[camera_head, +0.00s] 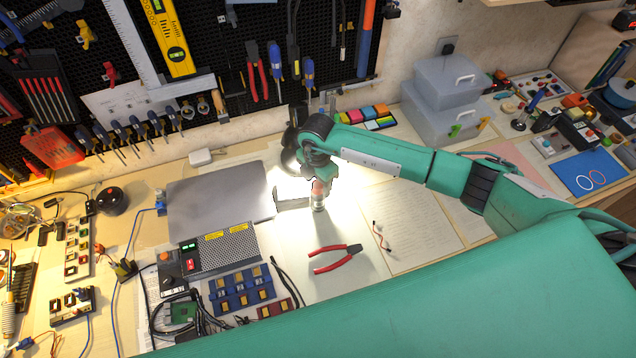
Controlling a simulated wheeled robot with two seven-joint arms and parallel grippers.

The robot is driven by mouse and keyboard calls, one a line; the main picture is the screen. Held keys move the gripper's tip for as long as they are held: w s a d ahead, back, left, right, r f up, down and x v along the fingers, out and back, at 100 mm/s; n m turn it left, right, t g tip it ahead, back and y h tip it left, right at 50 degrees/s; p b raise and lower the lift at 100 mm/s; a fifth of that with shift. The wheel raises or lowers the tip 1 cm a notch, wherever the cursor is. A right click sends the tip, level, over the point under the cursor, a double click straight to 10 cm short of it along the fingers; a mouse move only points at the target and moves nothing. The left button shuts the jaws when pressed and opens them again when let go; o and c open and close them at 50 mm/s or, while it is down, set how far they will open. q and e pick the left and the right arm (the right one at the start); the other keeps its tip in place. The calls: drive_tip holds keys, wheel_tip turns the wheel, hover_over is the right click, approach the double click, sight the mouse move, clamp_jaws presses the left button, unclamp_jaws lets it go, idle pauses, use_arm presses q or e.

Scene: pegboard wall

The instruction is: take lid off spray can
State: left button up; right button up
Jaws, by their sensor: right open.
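The spray can (318,204) stands upright on the lit middle of the workbench, small in the head view. Its upper part, where the lid (320,186) is, looks reddish and is partly hidden by my right gripper. My right gripper (310,192) comes down from above at the end of the green arm. It is open, with a dark finger at the left of the can. I cannot tell whether the fingers touch the can. My left gripper is not in view.
Red-handled pliers (335,258) lie in front of the can. A grey laptop-like panel (220,195) lies to the left, and a paper sheet (410,225) to the right. Clear plastic boxes (445,100) stand at the back. A pegboard (225,50) with tools rises behind.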

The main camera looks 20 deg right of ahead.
drive_tip(key=c, duration=1.1)
drive_tip(key=shift+o, duration=0.2)
